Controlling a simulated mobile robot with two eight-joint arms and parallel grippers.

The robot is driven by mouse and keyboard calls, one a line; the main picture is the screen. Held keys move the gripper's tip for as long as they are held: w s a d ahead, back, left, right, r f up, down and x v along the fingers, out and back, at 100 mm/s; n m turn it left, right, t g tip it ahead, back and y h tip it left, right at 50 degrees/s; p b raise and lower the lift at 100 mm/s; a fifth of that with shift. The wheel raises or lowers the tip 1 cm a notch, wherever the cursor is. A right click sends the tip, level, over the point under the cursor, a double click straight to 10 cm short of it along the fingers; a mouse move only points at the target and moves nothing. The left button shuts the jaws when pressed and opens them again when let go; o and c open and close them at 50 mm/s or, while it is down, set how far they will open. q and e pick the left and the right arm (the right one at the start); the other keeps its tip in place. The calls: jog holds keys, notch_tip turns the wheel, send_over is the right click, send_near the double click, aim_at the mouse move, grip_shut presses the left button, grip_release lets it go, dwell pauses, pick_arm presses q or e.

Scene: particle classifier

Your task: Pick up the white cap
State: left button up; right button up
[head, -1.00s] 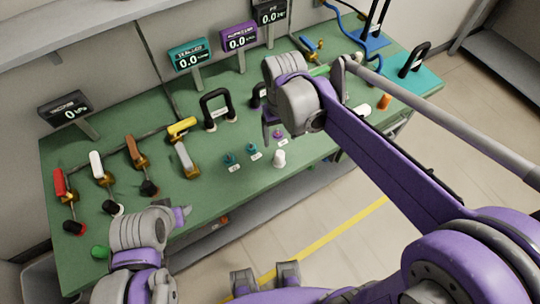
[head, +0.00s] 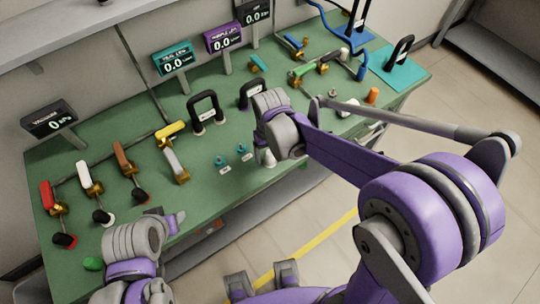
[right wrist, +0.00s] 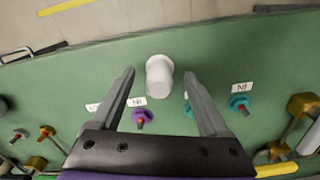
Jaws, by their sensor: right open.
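The white cap (right wrist: 160,75) stands on the green bench near its front edge in the right wrist view. In the head view the cap (head: 270,159) is mostly hidden behind my right gripper (head: 262,146). My right gripper (right wrist: 159,77) is open, with a fingertip on either side of the cap and a visible gap to each. The fingers do not grip it. My left gripper (head: 174,219) is at the front left of the bench, away from the cap; its opening is unclear.
A purple knob (right wrist: 143,116) and a teal knob (right wrist: 238,104) with label cards lie near my right fingers. Valves with coloured handles (head: 124,156) stand at the left of the bench. Black bridge-shaped handles (head: 207,108) stand behind.

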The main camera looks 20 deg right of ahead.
grip_shut()
jog(key=shift+r, duration=0.15)
notch_tip(320, 180, up, 10)
jog(key=shift+f+p, duration=0.1)
jog(key=shift+p, duration=0.3)
